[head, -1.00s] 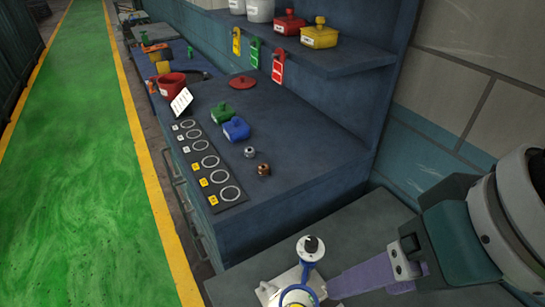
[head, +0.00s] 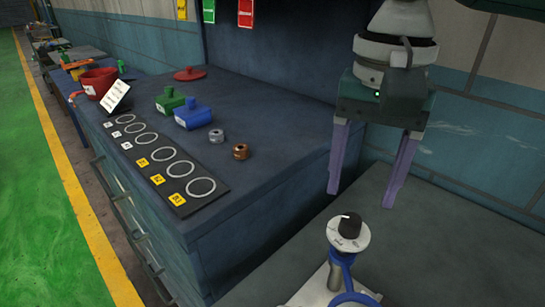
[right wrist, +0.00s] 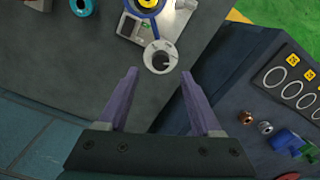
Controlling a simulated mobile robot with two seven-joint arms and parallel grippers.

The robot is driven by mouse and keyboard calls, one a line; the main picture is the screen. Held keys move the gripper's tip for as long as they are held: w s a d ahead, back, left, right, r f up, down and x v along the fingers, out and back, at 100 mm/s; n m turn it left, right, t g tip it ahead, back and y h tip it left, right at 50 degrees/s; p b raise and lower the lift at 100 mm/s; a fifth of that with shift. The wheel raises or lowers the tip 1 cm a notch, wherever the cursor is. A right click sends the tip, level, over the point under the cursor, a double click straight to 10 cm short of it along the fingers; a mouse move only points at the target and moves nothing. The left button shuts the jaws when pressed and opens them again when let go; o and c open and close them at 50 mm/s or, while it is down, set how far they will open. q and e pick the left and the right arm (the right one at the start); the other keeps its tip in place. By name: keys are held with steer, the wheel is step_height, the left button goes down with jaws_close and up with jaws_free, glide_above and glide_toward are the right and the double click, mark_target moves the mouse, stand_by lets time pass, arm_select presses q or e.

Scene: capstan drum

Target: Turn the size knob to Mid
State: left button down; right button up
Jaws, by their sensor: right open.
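The size knob is a small black knob (head: 350,226) on a round white dial plate (head: 340,240), on top of a post with a blue ring. A light mark shows on the knob; the dial lettering is too small to read. My right gripper (head: 362,197) hangs above the knob with purple fingers pointing down, spread apart and empty. In the right wrist view the dial (right wrist: 160,57) lies just beyond the open fingertips (right wrist: 158,72), roughly centred between them. The fingers appear apart from the knob. My left gripper is not in view.
A blue bench (head: 275,160) stands left of the knob's grey bench. It holds a black strip with rings (head: 165,165), a silver nut (head: 216,136), a copper nut (head: 240,152), blue (head: 194,117) and green boxes and a red pot (head: 97,82). A wall is behind.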

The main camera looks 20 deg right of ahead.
mark_target(352, 218)
step_height(352, 218, down, 6)
steer(key=shift+r, duration=0.2)
jaws_close()
stand_by(0.5)
